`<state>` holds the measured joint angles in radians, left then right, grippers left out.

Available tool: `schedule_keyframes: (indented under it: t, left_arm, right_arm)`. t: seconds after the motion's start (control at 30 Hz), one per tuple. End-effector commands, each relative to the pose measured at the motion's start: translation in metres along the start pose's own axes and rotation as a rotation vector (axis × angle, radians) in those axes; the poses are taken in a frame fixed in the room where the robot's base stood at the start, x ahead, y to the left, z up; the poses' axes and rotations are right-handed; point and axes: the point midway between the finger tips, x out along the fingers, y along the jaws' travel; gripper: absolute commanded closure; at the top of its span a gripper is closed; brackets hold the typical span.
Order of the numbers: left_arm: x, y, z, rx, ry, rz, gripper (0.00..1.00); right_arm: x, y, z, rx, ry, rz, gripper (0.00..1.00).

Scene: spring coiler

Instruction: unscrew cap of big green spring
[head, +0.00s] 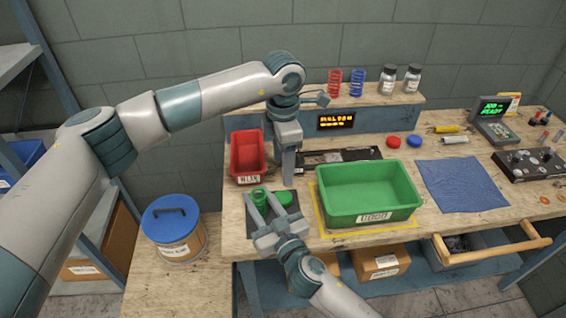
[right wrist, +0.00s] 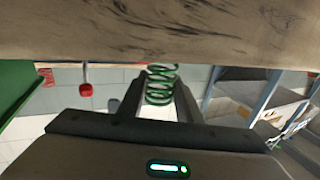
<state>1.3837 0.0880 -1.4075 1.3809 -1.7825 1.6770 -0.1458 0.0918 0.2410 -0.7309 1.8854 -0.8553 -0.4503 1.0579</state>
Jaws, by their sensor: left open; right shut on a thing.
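The big green spring (head: 259,199) stands between the fingers of my right gripper (head: 262,205) in the head view, over a dark mat at the bench's front left. Its green coils (right wrist: 161,85) show between the two fingers in the right wrist view. My right gripper is shut on it. A flat green round piece (head: 285,198), looking like a cap, shows just right of the spring, over the mat. My left gripper (head: 288,181) is open and points down, just behind and above this green piece. Whether a cap sits on the spring's end is unclear.
A green bin (head: 368,217) stands close on the right and a red bin (head: 238,178) at the back left. Red (head: 392,141) and blue (head: 414,141) round caps lie farther back. A blue cloth (head: 462,186) lies right of the green bin.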

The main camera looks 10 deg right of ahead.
Motion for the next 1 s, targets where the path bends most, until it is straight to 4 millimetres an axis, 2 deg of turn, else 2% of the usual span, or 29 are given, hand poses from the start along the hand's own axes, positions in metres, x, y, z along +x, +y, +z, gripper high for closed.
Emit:
schedule_keyframes:
  t: [0.03,0.07,0.13,0.17,0.47,0.67,0.87,1.0]
  left_arm:
    - [0.0,0.0,0.0,0.0,0.0,0.0,0.42]
    - [0.0,0.0,0.0,0.0,0.0,0.0,0.42]
    - [0.0,0.0,0.0,0.0,0.0,0.0,0.42]
    - [0.0,0.0,0.0,0.0,0.0,0.0,0.42]
    - [0.001,0.0,0.0,0.0,0.0,0.0,0.42]
    - [0.003,0.0,0.0,0.0,0.0,0.0,0.42]
    - [0.011,0.0,0.0,0.0,0.0,0.0,0.42]
    - [0.017,0.0,0.0,0.0,0.0,0.0,0.42]
  right_arm:
    - [0.0,0.0,0.0,0.001,-0.001,-0.001,1.0]
    - [0.0,0.0,0.0,0.001,-0.001,-0.001,0.66]
    - [0.0,0.0,0.0,0.001,-0.001,-0.001,0.5]
    - [0.0,0.0,0.0,0.001,-0.001,-0.001,0.47]
    - [-0.001,0.0,0.0,0.0,0.0,0.0,0.47]
    - [-0.009,0.0,0.001,0.002,0.0,0.0,0.47]
    - [-0.034,-0.001,0.003,0.003,-0.001,-0.001,0.47]
    - [-0.058,0.0,0.004,0.002,-0.001,0.0,0.47]
